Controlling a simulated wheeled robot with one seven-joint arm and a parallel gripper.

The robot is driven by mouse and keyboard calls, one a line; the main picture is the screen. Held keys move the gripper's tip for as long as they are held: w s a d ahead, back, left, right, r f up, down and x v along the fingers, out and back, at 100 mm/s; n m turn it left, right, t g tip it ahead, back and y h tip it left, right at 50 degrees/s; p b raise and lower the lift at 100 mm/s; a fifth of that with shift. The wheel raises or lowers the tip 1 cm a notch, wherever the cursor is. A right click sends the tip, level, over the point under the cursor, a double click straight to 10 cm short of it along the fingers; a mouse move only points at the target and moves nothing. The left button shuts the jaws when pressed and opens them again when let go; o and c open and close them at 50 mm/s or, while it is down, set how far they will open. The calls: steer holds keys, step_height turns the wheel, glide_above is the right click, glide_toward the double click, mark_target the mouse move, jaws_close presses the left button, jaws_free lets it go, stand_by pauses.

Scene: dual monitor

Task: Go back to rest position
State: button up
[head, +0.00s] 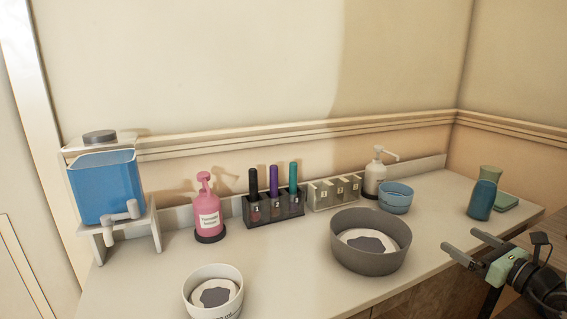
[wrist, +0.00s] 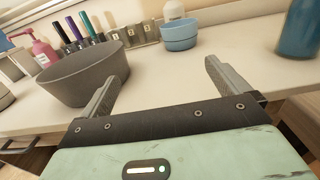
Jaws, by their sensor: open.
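My gripper (head: 461,241) is at the right of the head view, at the front right edge of the counter (head: 290,265). Its two fingers are apart, with nothing between them. In the wrist view, my gripper (wrist: 162,72) points over the counter top, with the grey bowl (wrist: 85,75) just left of the left finger. In the head view, the grey bowl (head: 371,262) is left of the gripper and holds a light disc with a dark patch.
A blue-green bottle (head: 482,199) stands at the right. A small blue bowl (head: 396,200) and white pump bottle (head: 374,175) are at the back. A marker rack (head: 273,208), pink bottle (head: 208,218), white bowl (head: 212,299) and blue dispenser (head: 106,187) stand farther left.

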steer(key=a+r+n+g+y, duration=0.1)
steer(key=a+n+y, duration=0.1)
steer(key=a, duration=0.2)
steer(key=a+r+n+g+y, duration=0.1)
steer(key=a+n+g+y, duration=0.1)
steer(key=a, duration=0.3)
steer(key=s+a+r+n+g+y, duration=0.1)
steer(key=a+n+g+y, duration=0.1)
steer(key=a, duration=0.2)
steer(key=shift+a+r+n+y, duration=0.2)
steer(key=shift+a+n+y, duration=0.1)
steer(key=shift+a+n, duration=0.1)
steer(key=s+a+r+n+g+y, duration=0.2)
steer(key=s+a+n+g, duration=0.6)
steer(key=a, duration=0.4)
steer(key=s+a+f+n+g+h, duration=0.1)
steer(key=s+a+n+g+h, duration=0.25)
steer(key=s+n+h, duration=0.4)
steer(key=s+a+n+g+h, duration=0.3)
steer(key=s+n+g+h, duration=0.15)
steer(key=s+n, duration=0.55)
step_height(320, 180, up, 18)
steer(key=s+n+t+h+p, duration=0.1)
steer(key=n+t+p, duration=0.3)
steer(key=p, duration=1.2)
steer(key=n+h, duration=0.1)
steer(key=n, duration=0.2)
steer(key=shift+a+f, duration=0.2)
steer(key=shift+f, duration=0.05)
steer(key=shift+s, duration=0.1)
